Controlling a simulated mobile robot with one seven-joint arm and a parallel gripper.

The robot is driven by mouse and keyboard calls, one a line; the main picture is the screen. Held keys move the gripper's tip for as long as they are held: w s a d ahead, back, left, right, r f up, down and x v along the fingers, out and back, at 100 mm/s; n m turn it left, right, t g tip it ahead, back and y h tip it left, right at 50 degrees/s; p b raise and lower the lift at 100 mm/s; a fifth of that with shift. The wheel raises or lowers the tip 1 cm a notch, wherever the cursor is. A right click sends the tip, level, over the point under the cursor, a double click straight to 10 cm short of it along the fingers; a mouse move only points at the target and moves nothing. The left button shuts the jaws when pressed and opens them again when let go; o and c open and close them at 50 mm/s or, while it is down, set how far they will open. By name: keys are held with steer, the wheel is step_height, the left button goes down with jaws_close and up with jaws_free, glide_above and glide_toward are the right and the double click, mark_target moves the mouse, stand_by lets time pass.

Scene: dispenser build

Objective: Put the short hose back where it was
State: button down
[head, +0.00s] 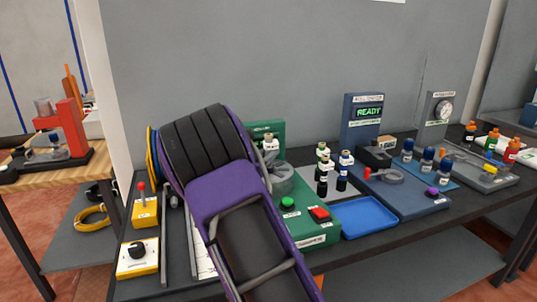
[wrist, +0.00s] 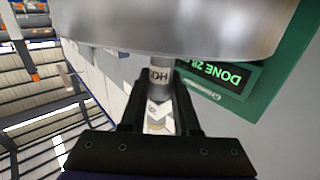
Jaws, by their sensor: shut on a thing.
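The green dispenser's display (wrist: 220,73) reads DONE, upside down, on the right. In the head view, my purple arm covers the gripper and much of the green dispenser (head: 310,222). Whether the hose touches the dispenser cannot be told.
Several small bottles (head: 322,172) stand right of the dispenser, with an empty blue tray (head: 369,218) in front. A blue READY station (head: 363,124) stands farther right. Yellow control boxes (head: 138,257) sit at the left table edge.

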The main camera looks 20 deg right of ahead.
steer(key=shift+f, duration=0.2)
steer(key=c, duration=0.6)
jaws_free()
steer(key=shift+c, duration=0.2)
